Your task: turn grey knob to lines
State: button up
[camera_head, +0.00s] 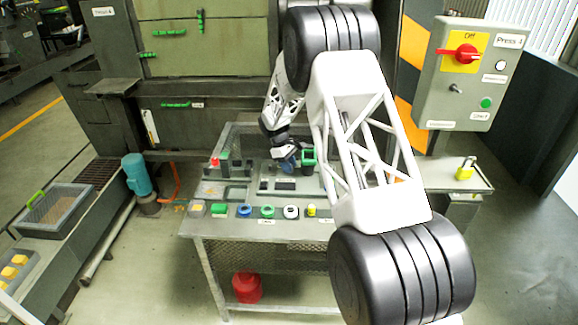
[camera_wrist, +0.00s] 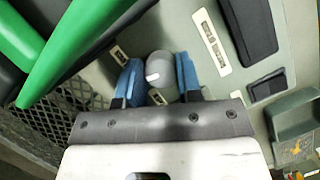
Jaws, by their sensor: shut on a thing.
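The grey knob (camera_wrist: 160,65) shows in the wrist view as a round cap with a short white pointer mark on its left side. My gripper (camera_wrist: 159,78) has one blue fingertip on each side of the knob and is shut on it. Small white labels (camera_wrist: 119,54) sit on the panel beside the knob, one at upper left and one below it; their print is too small to read. In the head view my gripper (camera_head: 285,158) is low over the back middle of the control desk (camera_head: 222,228), and the knob is hidden there.
A green part (camera_wrist: 85,40) rises close to the left of the gripper in the wrist view. Dark blocks (camera_wrist: 248,30) and a grey tray (camera_wrist: 295,125) lie to the right. Coloured buttons (camera_head: 267,211) line the desk's front. A switch box (camera_head: 470,75) stands at right.

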jog(key=m+g+y, duration=0.1)
jog(key=m, duration=0.3)
jog(key=shift+m, duration=0.4)
jog(key=o, duration=0.6)
jog(key=shift+o, duration=0.2)
jog(key=shift+w+r, duration=0.1)
jog(key=v, duration=0.7)
jog(key=shift+w+r, duration=0.2)
jog(key=shift+r, duration=0.05)
